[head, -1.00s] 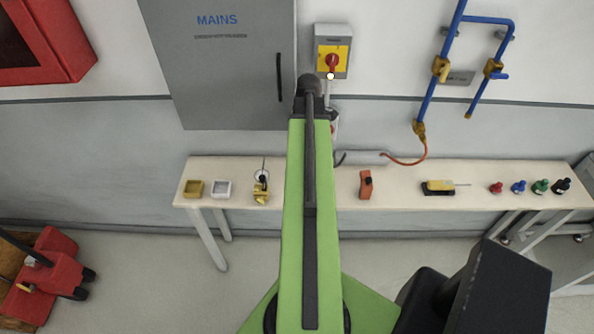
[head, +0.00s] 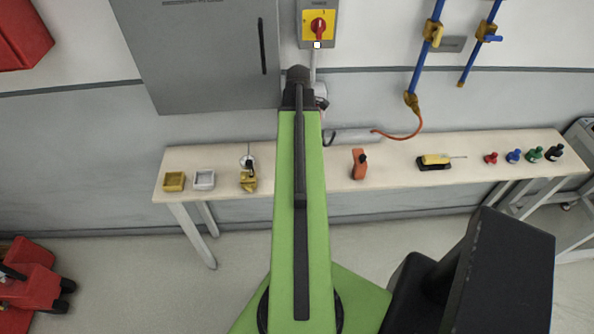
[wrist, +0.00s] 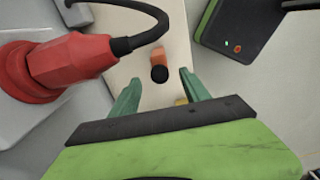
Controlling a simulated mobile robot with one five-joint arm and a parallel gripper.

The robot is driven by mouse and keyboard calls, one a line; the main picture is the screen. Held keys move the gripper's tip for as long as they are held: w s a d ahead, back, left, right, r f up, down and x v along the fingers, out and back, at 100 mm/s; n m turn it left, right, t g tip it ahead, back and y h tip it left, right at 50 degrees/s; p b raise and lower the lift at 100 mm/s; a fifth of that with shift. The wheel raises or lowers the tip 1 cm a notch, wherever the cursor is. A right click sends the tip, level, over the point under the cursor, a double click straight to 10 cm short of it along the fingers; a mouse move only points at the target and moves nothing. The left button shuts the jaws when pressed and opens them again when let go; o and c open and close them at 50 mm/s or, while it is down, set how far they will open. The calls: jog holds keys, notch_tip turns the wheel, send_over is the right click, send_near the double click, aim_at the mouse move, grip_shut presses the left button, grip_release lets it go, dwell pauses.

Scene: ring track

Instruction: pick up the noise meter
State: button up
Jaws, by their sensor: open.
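The noise meter, an orange body with a black ball at one end (head: 359,165), lies on the bench just right of my arm in the head view. The wrist view shows its orange body (wrist: 158,54) with the black ball towards my gripper. My gripper (wrist: 160,77) is open, its two green fingers apart and nothing held between them. The meter shows in line with the gap between the fingers, beyond their tips. In the head view the fingers are hidden behind my green arm.
The pale bench (head: 395,172) also holds a yellow tool (head: 436,161), a brass gauge (head: 248,178), small trays (head: 204,180) and several coloured bottles (head: 515,156). A red plug with a black cable (wrist: 70,62) is close at left in the wrist view. Bench space around the meter is clear.

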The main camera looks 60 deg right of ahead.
jog(key=f+b, duration=0.3)
jog(key=f, duration=0.1)
jog(key=f+b, duration=0.3)
jog(key=shift+w+f, duration=0.2)
jog(key=shift+f, duration=0.15)
jog(key=shift+r, duration=0.15)
grip_shut()
dwell(1.0)
